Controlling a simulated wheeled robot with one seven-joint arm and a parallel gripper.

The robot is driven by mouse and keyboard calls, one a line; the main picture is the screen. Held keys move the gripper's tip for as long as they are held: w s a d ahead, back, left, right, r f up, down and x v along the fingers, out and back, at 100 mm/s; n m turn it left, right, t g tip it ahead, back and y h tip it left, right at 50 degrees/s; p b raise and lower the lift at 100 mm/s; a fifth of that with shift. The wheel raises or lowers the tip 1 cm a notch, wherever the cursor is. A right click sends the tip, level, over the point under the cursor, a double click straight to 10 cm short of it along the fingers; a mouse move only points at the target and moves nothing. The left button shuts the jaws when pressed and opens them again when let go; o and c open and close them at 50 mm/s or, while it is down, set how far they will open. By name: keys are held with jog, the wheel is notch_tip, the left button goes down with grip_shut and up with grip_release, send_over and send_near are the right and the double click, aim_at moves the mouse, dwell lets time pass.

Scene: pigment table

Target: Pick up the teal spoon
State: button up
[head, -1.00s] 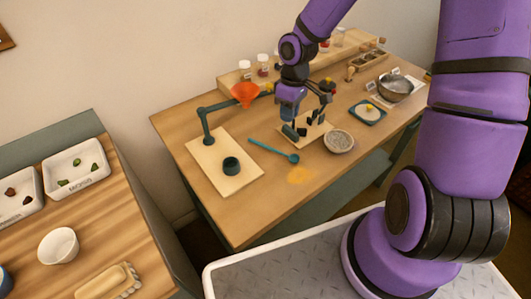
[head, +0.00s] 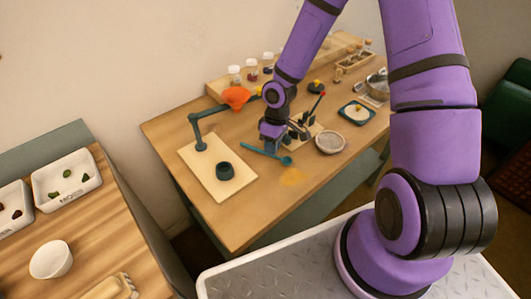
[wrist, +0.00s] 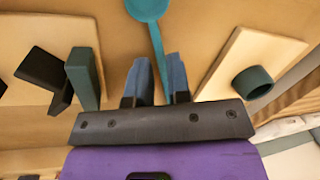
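The teal spoon (head: 287,160) lies on the wooden table, its bowl toward the right and its handle running left under my gripper. My gripper (head: 270,143) is low over the handle in the head view. In the wrist view, my gripper (wrist: 160,75) has its two blue-grey fingertips apart, one on each side of the spoon's handle (wrist: 157,45). The bowl shows at the top edge there. I see no clear contact between fingers and handle. Part of the handle is hidden by my gripper in the head view.
A wooden board (head: 215,187) with a dark teal cup (head: 225,171) lies left of the spoon; an orange funnel (head: 236,97) stands behind. A rack of dark tools (head: 307,127) and a grey bowl (head: 330,142) are at right.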

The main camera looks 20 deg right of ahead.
jog(key=shift+s+a+f, duration=0.15)
jog(key=shift+f, duration=0.85)
grip_shut()
jog(key=shift+r, duration=0.15)
